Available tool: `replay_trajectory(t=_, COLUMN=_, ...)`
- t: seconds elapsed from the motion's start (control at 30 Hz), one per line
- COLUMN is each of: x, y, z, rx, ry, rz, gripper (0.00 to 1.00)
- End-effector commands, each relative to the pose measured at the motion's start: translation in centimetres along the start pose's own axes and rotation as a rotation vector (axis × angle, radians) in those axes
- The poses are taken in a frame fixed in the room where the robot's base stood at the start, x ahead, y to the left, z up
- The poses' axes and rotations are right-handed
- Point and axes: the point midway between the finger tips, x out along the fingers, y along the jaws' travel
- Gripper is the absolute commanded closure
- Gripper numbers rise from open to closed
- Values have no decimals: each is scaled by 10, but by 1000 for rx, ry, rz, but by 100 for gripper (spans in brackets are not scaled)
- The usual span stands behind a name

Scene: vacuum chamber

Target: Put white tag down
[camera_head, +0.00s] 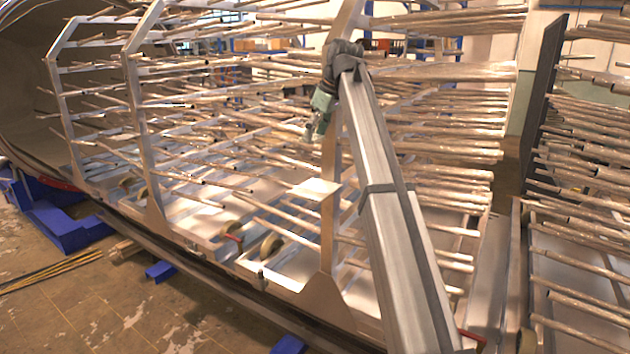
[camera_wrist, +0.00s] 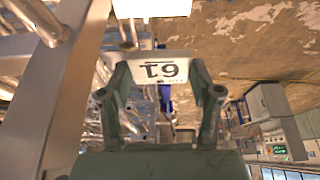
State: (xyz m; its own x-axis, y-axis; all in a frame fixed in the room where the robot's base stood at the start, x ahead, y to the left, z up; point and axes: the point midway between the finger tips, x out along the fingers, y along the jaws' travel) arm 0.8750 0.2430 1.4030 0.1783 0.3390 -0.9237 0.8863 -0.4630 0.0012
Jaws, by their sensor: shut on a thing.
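The white tag (camera_wrist: 145,71) with dark digits, which read upside down, is between the fingertips of my gripper (camera_wrist: 163,92) in the wrist view. My gripper is shut on it, with one green finger at each side. In the head view my gripper (camera_head: 314,128) hangs from the end of my arm, beside an upright post of the rack. I cannot make out the held tag there.
A blank white plate (camera_head: 315,188) lies below my gripper at the post; a bright white panel (camera_wrist: 152,8) shows in the wrist view. The metal rack (camera_head: 138,120) carries many protruding tubes (camera_head: 445,130). A grey control box (camera_wrist: 268,102) stands at right in the wrist view.

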Motion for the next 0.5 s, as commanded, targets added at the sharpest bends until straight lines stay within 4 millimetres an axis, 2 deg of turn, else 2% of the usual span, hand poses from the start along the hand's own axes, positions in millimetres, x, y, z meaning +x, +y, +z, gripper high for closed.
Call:
replay_trajectory(t=0.03, x=11, y=-3, z=8, rx=1, ry=-2, rz=-2, gripper=60)
replay_trajectory(t=0.3, x=69, y=-2, z=31, rx=1, ry=-1, rz=-1, gripper=60)
replay_trajectory(t=0.5, x=93, y=-1, z=40, rx=1, ry=0, rz=0, gripper=60)
